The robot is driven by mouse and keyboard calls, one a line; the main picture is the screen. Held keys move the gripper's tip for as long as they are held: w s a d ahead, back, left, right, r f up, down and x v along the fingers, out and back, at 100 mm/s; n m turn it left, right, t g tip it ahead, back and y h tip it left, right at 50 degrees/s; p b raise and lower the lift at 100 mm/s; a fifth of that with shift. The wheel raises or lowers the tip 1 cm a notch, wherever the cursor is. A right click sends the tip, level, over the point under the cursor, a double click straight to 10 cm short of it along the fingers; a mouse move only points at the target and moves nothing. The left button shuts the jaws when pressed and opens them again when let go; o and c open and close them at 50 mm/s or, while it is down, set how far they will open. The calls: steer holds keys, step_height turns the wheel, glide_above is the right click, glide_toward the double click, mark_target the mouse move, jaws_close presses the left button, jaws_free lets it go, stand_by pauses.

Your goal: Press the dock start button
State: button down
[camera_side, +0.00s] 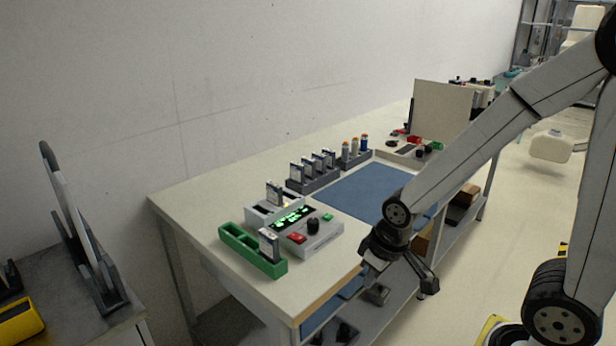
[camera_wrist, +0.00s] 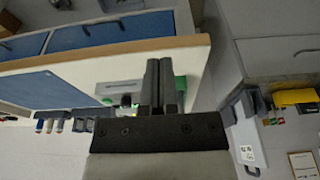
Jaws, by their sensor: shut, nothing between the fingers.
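The dock (camera_side: 318,240) is a grey box with a lit green display (camera_side: 292,217), a red button (camera_side: 297,238), a black knob (camera_side: 313,225) and a small green button (camera_side: 327,217). No readable label shows which button is start. A white-and-blue cartridge (camera_side: 274,193) stands upright at its back. My gripper (camera_side: 372,270) is at the table's front edge, right of the dock and apart from it. In the wrist view, my gripper (camera_wrist: 161,64) is shut and empty. Its fingers hide part of the dock (camera_wrist: 118,88).
A green holder (camera_side: 262,262) with one upright cartridge stands left of the dock. A rack (camera_side: 316,183) of several cartridges and a holder with bottles (camera_side: 354,156) stand behind. A blue mat (camera_side: 362,190) is bare. An upright cream panel (camera_side: 443,108) stands at the far end.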

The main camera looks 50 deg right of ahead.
step_height(320, 180, up, 4)
steer(key=m+t+y, duration=0.2)
steer(key=m+t, duration=0.4)
steer(key=m, duration=1.9)
glide_above(331, 217)
steer(key=shift+w+d, duration=0.1)
steer(key=shift+w, duration=0.05)
steer(key=shift+f, duration=0.2)
steer(key=shift+f, duration=4.2)
